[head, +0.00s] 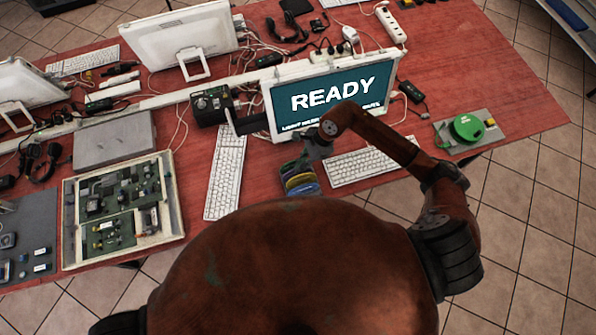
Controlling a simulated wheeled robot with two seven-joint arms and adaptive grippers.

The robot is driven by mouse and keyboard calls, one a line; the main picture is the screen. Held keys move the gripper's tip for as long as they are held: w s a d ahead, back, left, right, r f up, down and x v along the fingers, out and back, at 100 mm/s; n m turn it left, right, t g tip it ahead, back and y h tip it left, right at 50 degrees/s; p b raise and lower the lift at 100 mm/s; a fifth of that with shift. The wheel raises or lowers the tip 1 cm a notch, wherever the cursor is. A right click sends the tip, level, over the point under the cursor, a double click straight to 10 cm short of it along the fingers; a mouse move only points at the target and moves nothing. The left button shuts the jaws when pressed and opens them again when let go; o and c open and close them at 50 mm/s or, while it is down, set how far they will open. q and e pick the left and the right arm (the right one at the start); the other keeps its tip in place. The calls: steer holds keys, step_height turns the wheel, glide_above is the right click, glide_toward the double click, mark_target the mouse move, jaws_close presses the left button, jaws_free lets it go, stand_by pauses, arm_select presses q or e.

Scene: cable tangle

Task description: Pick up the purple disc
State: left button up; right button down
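A small holder with several coloured discs (300,180) stands on the red table in front of the monitor, with green, yellow and blue edges showing. A purplish edge may show among them, but it is too small to be sure which disc is purple. My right arm reaches in from the right, bent over the keyboard. My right gripper (308,157) is at the upper end of the disc holder, pointing down. Its fingers are small and partly hidden by the wrist, so I cannot tell whether they are open or touch a disc. My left gripper is out of view.
A monitor reading "READY" (332,95) stands just behind the gripper. White keyboards lie right (362,167) and left (226,172) of the discs. A green disc (467,128) sits on a grey plate at the right. A circuit-board tray (67,225) and loose cables lie left.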

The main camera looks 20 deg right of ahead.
step_height(320, 180, up, 10)
steer(key=b, duration=0.1)
stand_by(0.4)
